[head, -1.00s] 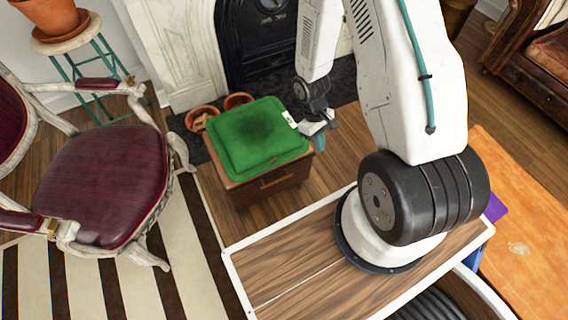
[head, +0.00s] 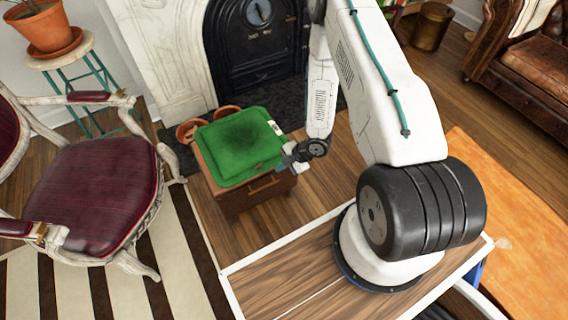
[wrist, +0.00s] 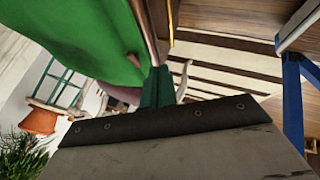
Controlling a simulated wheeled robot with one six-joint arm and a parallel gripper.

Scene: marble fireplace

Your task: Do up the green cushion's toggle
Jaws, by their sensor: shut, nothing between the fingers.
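The green cushion (head: 236,142) lies flat on a wooden box-like stand (head: 258,192) with a handle on its front. Small pale marks show near its right edge; I cannot tell which is the toggle or whether it is done up. My gripper (head: 287,162) is at the cushion's front right corner, very close to the edge; whether it touches is unclear. In the wrist view the cushion (wrist: 75,35) fills the upper left, and the teal fingers (wrist: 157,88) are shut and empty just beside its edge. My gripper's body hides what lies below.
A burgundy armchair (head: 95,190) stands left of the stand. Terracotta pots (head: 188,130) sit behind it, before the black fireplace (head: 255,45). A plant stand (head: 60,50) is at back left. Bare floor (head: 330,180) is free to the right of the stand.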

